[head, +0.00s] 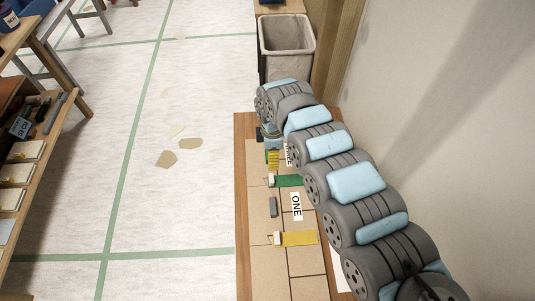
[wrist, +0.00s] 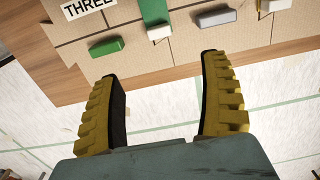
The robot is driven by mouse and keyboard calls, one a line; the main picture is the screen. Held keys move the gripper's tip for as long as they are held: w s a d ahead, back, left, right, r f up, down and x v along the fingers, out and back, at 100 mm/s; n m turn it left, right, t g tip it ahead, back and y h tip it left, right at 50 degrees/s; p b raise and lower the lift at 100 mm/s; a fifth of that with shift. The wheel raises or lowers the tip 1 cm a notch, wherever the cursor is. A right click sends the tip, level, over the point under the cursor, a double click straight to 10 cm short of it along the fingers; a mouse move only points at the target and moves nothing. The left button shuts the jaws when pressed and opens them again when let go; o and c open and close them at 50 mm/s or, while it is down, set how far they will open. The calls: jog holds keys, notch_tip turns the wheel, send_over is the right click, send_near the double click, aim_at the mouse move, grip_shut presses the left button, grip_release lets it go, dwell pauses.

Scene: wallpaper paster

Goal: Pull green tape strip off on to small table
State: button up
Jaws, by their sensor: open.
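A green tape strip (head: 287,181) lies flat on the tan panel-covered surface (head: 260,220) along the wall. Its white end piece (head: 271,179) faces the floor side. In the wrist view the green strip (wrist: 153,11) is at the top, with its white end piece (wrist: 159,33) below it. My gripper (wrist: 162,66) is open and empty, with its yellow, black-lined fingers spread below the white end piece, apart from the strip. In the head view my gripper (head: 273,158) is just beyond the strip, partly hidden by my arm. I cannot tell which piece is the small table.
A yellow strip (head: 299,239) lies nearer, beyond the ONE label (head: 296,206) and a grey block (head: 273,207). The wrist view shows a green block (wrist: 106,48) beside the THREE label (wrist: 88,8). A grey bin (head: 286,45) stands at the back. Open floor (head: 185,205) is left.

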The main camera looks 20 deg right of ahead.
aim_at(271, 178)
notch_tip(271, 178, down, 17)
jog(key=b, duration=0.6)
jog(key=c, duration=1.4)
